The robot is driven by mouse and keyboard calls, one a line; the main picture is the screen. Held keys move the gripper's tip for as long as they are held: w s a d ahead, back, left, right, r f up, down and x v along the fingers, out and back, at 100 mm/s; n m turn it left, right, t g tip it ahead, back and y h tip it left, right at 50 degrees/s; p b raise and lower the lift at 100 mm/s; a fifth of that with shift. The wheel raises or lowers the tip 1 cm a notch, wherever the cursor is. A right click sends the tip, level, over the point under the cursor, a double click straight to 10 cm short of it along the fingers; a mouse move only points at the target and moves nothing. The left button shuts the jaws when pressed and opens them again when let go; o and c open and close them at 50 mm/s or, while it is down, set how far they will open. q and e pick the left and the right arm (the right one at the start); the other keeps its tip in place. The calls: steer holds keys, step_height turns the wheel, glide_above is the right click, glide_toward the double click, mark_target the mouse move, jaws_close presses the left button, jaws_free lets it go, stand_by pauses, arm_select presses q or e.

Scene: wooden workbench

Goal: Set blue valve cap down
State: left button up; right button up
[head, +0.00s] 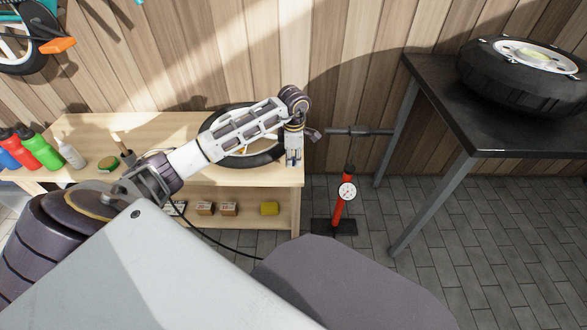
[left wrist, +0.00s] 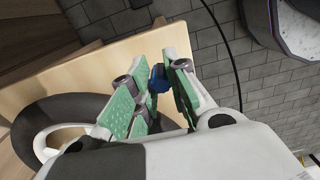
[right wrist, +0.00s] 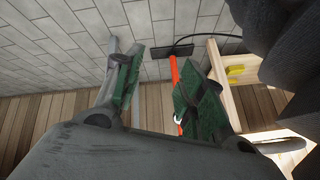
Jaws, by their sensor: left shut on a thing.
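The blue valve cap (left wrist: 158,79) is a small dark blue piece between the fingertips of my left gripper (left wrist: 163,73) in the left wrist view. That gripper is shut on it. In the head view my left gripper (head: 293,158) points down at the right end of the wooden workbench (head: 90,128), beside the wheel; the cap is too small to make out there. I cannot tell whether the cap touches the bench top. My right gripper (right wrist: 165,85) is open and empty in the right wrist view, away from the bench top.
A wheel with a black tyre (head: 262,159) lies on the bench. Several bottles (head: 40,149) and a sponge (head: 108,163) are at the left. Small boxes (head: 205,208) sit on the lower shelf. A red floor pump (head: 341,205) stands right of the bench, near a dark table (head: 490,125).

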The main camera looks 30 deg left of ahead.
mark_target(294, 172)
stand_by(0.3)
arm_select(q)
steer(key=shift+f+b, duration=0.55)
steer(key=shift+f, duration=1.4)
arm_select(e)
step_height(294, 172, down, 2)
steer(key=shift+a+f, duration=0.15)
steer(key=shift+f, duration=0.05)
steer(key=shift+s, duration=0.1)
arm_select(q)
steer(key=shift+f, duration=0.1)
steer(key=o, duration=0.6)
steer(key=shift+o, duration=0.2)
arm_select(e)
steer(key=shift+r+t, duration=0.1)
steer(key=shift+t, duration=0.2)
steer(key=shift+w+r, duration=0.15)
steer(key=shift+w, duration=0.2)
